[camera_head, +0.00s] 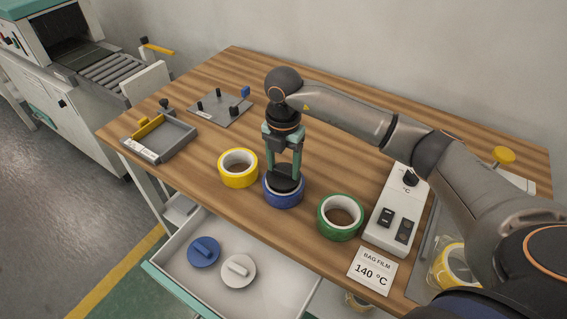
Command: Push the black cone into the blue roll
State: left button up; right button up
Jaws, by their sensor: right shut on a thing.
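The blue roll (284,200) stands on the wooden table near its front edge, between a yellow roll and a green roll. The black cone (287,179) is at the top of the blue roll, over its hole; how deep it sits inside is hidden. My right gripper (286,165) points straight down above the blue roll, with its green fingers shut on the black cone. My left gripper is not in view.
The yellow roll (238,181) stands close on the left and the green roll (325,231) on the right. A white control box (381,236) and a "BAG FILM 140 °C" card (367,286) lie further right. An open drawer (187,284) sits below the front edge.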

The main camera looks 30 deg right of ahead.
aim_at(284, 170)
jog(key=shift+f, duration=0.45)
dwell(0.3)
jog(key=o, duration=1.4)
jog(key=shift+r+p, duration=2.65)
jog(key=shift+r, duration=0.9)
